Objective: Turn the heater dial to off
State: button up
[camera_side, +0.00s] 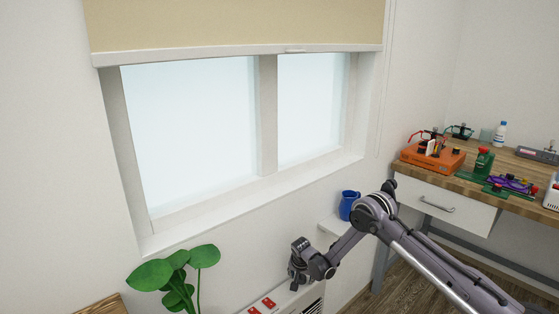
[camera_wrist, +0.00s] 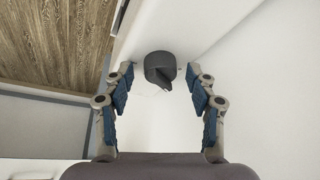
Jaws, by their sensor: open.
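The heater (camera_side: 284,301) is a white unit under the window, cut off by the bottom edge of the side view. The dial (camera_wrist: 159,68) is a dark grey round knob with a wedge-shaped notch, on a white surface in the upper middle of the wrist view. My gripper (camera_wrist: 159,78) is open, with its blue-padded fingers to the left and right of the dial and apart from it. Nothing is between the pads nearer the palm. In the side view my gripper (camera_side: 297,279) is low over the heater, and the dial is hidden there. The dial's setting cannot be read.
Red switches (camera_side: 262,304) sit on the heater, left of my gripper. A blue mug (camera_side: 349,205) stands on a small wall shelf (camera_side: 334,226) near my arm. A plant (camera_side: 176,271) is at the left. A cluttered workbench (camera_side: 463,174) stands at the right.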

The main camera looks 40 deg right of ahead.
jog(key=c, duration=1.1)
jog(key=shift+c, duration=0.2)
jog(key=shift+s+d+n+t+y, duration=0.1)
jog(key=shift+n+t+y, duration=0.3)
jog(key=shift+n, duration=1.05)
jog(key=shift+s+d+n+t+y, duration=0.1)
jog(key=shift+n+t+y, duration=0.3)
jog(key=shift+n, duration=1.05)
jog(key=o, duration=1.1)
jog(key=shift+o, duration=0.2)
jog(key=shift+w, duration=0.1)
